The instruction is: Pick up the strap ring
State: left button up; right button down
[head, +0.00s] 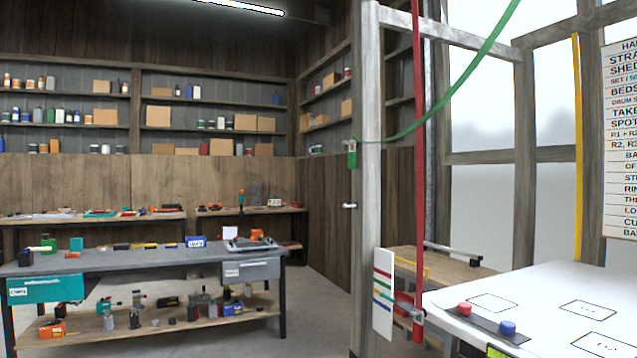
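A red strap (419,130) hangs straight down from above beside a pale post and ends low near a red fitting (408,302). A green strap (455,95) sags from the upper right to a green piece (352,153) on the post. I cannot make out a separate ring on either strap at this size. Neither of my grippers is in view.
A white table (560,285) at right bears outlined rectangles and a dark panel with a red button (464,308) and a blue button (507,327). The pale post (369,210) stands left of it. A cluttered workbench (150,262) stands at left, with open floor between.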

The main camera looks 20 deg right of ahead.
aim_at(352, 155)
jog(key=i+z, duration=0.15)
jog(key=i, duration=0.4)
jog(key=i+j+z, duration=0.1)
jog(key=i, duration=0.45)
jog(key=i+j+z, duration=0.1)
jog(key=i+z, duration=0.3)
jog(key=i+j+z, duration=0.2)
jog(key=z, duration=0.2)
jog(key=i+j+z, duration=0.45)
jog(key=j+z, duration=0.3)
jog(key=l, duration=0.1)
